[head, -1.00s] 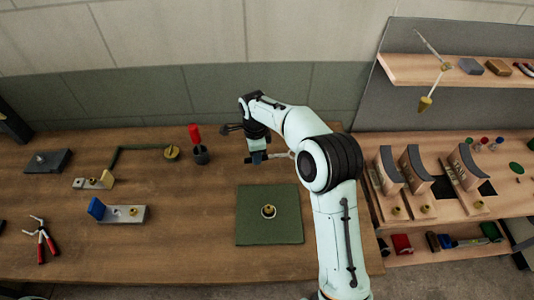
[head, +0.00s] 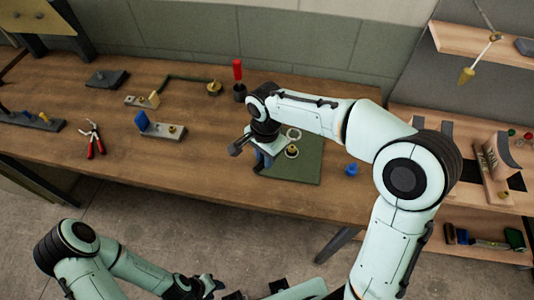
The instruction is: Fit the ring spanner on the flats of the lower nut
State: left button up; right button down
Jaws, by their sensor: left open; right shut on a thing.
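The green mat (head: 308,174) lies on the bench, with the brass nut (head: 291,152) on it, a pale ring round its base. My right gripper (head: 262,163) is low over the mat's left edge, pointing down and shut on the ring spanner. The spanner's pale ring end (head: 293,134) shows just beyond the nut in the picture, apart from it and not round it. Its height above the mat is hard to tell. The spanner's handle is mostly hidden by my gripper. My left gripper (head: 212,286) is open and empty at the bottom, off the bench's front edge.
A blue piece (head: 351,170) stands right of the mat. To the left are a metal block with a blue upright (head: 160,131), red-handled pliers (head: 94,140) and a red-handled tool (head: 238,72) in a dark cup. The bench between pliers and mat is mostly clear.

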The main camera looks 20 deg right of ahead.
jog(key=shift+s+f+b, duration=0.1)
jog(key=shift+f+b, duration=1.15)
jog(key=shift+f, duration=1.25)
pick_arm(q)
jog(key=s+f, duration=0.2)
jog(key=f, duration=0.1)
jog(key=shift+s+f, duration=0.25)
jog(key=shift+f, duration=0.05)
pick_arm(e)
jog(key=c, duration=1.8)
grip_release()
pick_arm(q)
jog(key=shift+s+f+b, duration=0.3)
jog(key=shift+f+b, duration=0.35)
jog(key=shift+s+f+b, duration=0.25)
jog(key=shift+f+b, duration=0.35)
jog(key=shift+b, duration=0.05)
pick_arm(e)
jog(key=shift+f, duration=1.75)
grip_shut()
jog(key=shift+w+a+m+p, duration=0.3)
jog(key=shift+w+m+p, duration=0.05)
jog(key=shift+w+m, duration=0.5)
jog(key=shift+w+a+m+p, duration=0.3)
jog(key=shift+w+m+p, duration=0.05)
jog(key=shift+w+m, duration=0.45)
pick_arm(q)
jog(key=shift+w+r, duration=0.35)
jog(key=shift+r, duration=0.4)
